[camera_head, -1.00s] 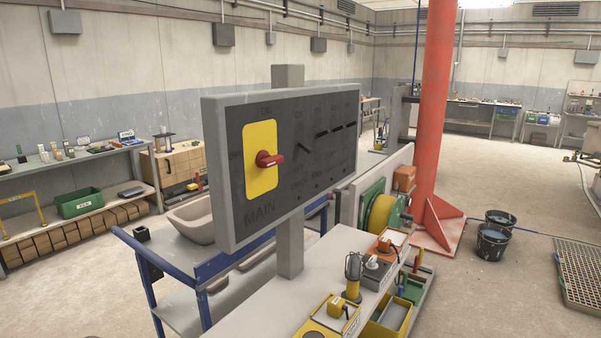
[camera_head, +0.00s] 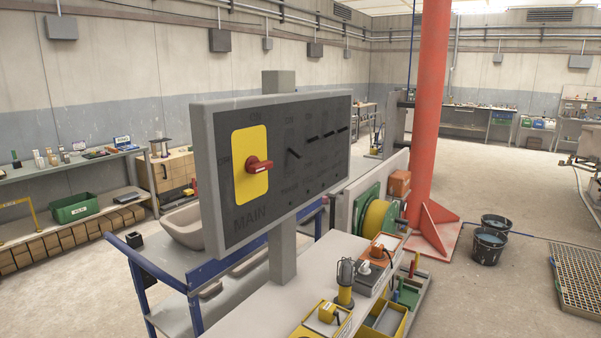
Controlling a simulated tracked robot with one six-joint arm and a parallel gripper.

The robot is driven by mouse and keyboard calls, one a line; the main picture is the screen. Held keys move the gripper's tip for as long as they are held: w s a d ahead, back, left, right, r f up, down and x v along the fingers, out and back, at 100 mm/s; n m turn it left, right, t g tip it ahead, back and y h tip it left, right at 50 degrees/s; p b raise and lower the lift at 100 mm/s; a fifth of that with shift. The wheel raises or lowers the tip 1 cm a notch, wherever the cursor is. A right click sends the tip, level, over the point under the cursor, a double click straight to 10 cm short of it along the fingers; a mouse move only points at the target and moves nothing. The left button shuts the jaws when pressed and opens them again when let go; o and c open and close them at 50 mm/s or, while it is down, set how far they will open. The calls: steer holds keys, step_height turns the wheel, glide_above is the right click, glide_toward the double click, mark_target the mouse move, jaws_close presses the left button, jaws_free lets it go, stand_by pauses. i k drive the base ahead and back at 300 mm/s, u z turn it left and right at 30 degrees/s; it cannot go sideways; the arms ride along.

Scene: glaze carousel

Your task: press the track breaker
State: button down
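A grey switch panel (camera_head: 260,209) stands on a grey post in front of me. On its left is a red rotary handle (camera_head: 259,165) on a yellow plate, with MAIN lettered below. To the right is a row of several small black breaker levers. The leftmost lever (camera_head: 294,153) slants down to the right, while the others, such as the one beside it (camera_head: 312,138), slant slightly up to the right. Small labels sit below the levers, too faint to read surely, so I cannot tell which is the track breaker. My gripper is not in view.
A blue-framed cart (camera_head: 176,279) stands behind the panel. A pale bench (camera_head: 262,318) below it holds yellow and grey devices. A red column (camera_head: 428,120) and black buckets (camera_head: 489,246) stand to the right. Open concrete floor lies on the right.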

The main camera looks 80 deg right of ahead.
mark_target(295, 153)
steer(key=k, duration=2)
steer(key=z, duration=0.75)
steer(key=i, duration=1.05)
